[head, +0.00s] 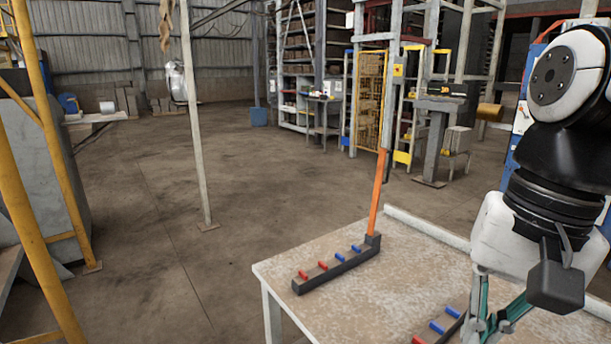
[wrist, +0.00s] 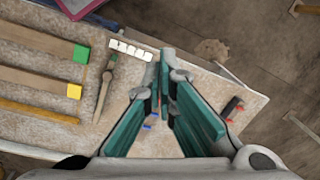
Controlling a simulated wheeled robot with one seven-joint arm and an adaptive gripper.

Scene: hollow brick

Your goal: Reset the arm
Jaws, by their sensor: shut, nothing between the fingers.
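My arm reaches down at the right of the head view, over a worn table. My gripper (head: 490,322) has teal fingers, partly cut off by the bottom edge of that view. In the wrist view my gripper (wrist: 166,54) has its fingertips together, with nothing held between them. The fingers point out over the tabletop, and small blue and red pegs (wrist: 150,120) show partly hidden behind them.
The table (head: 400,262) bears a dark rack (head: 335,270) with red and blue pegs and an orange stick (head: 376,190). A second pegged rack (head: 445,325) lies near my gripper. The wrist view shows a hammer-like tool (wrist: 105,88), green-ended (wrist: 81,53) and yellow-ended (wrist: 74,91) bars.

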